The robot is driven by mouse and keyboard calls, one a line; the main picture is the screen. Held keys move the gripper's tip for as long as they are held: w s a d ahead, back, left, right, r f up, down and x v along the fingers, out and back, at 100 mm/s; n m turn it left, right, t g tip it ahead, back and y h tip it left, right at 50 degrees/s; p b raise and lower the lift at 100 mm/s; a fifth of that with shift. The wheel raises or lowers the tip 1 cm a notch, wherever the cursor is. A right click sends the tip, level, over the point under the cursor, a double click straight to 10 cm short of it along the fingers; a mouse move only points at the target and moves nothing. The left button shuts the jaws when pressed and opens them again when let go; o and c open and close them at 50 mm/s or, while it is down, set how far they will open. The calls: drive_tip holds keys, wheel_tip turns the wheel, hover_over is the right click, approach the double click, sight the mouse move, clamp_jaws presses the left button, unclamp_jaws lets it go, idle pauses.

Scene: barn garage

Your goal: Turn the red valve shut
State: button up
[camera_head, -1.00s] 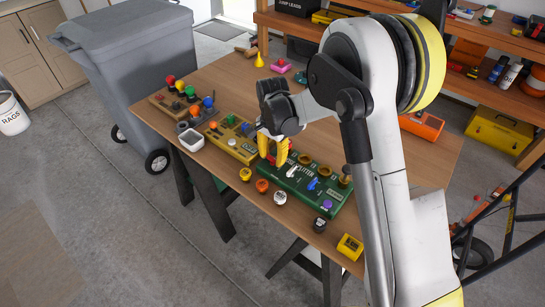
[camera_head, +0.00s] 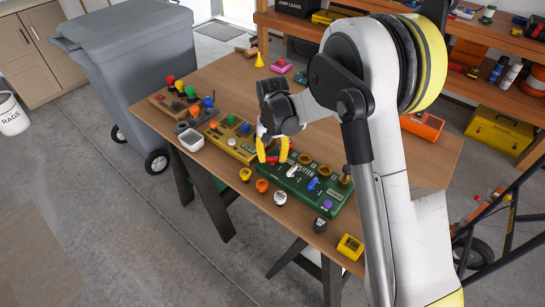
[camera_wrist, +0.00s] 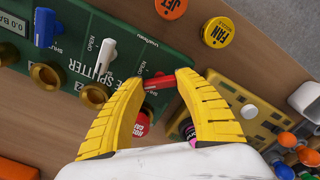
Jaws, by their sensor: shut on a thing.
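The red valve's handle (camera_wrist: 161,82) shows in the wrist view between the tips of my gripper's two yellow fingers (camera_wrist: 160,84). It lies roughly crosswise from one tip to the other, and my gripper is shut on it. In the head view my gripper (camera_head: 272,158) is at the left end of the green splitter board (camera_head: 337,207), with a bit of the red handle (camera_head: 273,161) showing between the fingers. The valve's body is mostly hidden by the fingers. A white lever (camera_wrist: 104,57) and a blue lever (camera_wrist: 44,28) stand beside it on the board.
Several round caps, one yellow (camera_head: 245,174) and one orange (camera_head: 262,186), line the table's front edge. A yellow board (camera_head: 239,150) with knobs and a white bin (camera_head: 190,140) stand to the left. A yellow box (camera_head: 350,246) is at the front right corner.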

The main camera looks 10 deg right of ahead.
sight(273, 157)
drive_tip(key=n, duration=0.5)
drive_tip(key=shift+n, duration=2.5)
drive_tip(key=o, duration=1.2)
wheel_tip(273, 157, up, 12)
drive_tip(key=shift+s, duration=0.1)
